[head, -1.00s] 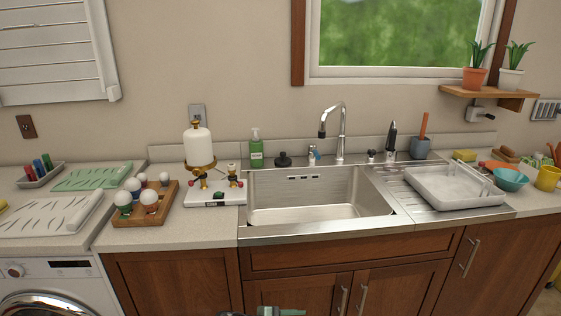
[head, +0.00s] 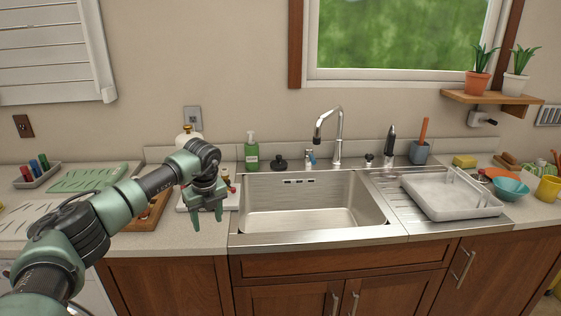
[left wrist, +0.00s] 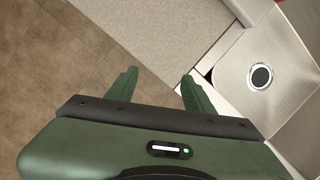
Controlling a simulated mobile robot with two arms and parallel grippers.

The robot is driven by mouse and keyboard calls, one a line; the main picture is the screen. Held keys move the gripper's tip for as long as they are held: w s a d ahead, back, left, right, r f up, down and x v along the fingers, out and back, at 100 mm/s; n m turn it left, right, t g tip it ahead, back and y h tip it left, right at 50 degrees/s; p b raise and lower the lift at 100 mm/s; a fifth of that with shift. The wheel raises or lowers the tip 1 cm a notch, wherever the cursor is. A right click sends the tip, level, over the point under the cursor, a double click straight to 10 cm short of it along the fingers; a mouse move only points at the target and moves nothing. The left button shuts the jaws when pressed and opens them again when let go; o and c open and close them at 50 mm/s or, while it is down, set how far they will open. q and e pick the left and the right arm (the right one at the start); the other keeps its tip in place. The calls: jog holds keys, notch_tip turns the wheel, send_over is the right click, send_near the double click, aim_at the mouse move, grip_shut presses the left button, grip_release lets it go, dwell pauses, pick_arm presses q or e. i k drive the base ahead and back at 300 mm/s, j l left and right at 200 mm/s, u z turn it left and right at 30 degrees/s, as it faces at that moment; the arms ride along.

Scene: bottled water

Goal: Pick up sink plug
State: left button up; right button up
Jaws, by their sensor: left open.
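A black round stopper with a knob on top, which looks like the sink plug (head: 280,163), stands on the ledge behind the sink, left of the faucet. The steel sink (head: 310,238) is empty. My left gripper (head: 207,219) is open and empty, pointing down near the counter's front edge, left of the sink. It is in front and to the left of the plug, well apart from it. In the left wrist view my two fingers (left wrist: 159,76) are spread with nothing between them. The sink drain (left wrist: 261,76) shows there, but the plug does not. My right gripper is not in view.
A green soap bottle (head: 251,152) stands just left of the plug. The faucet (head: 338,140) rises to its right. A white device (head: 188,138) and a wooden tray (head: 152,221) are partly hidden behind my left arm. A white drying tray (head: 440,206) lies right of the sink.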

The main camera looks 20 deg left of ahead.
aim_at(275, 164)
jog(key=i, duration=1.9)
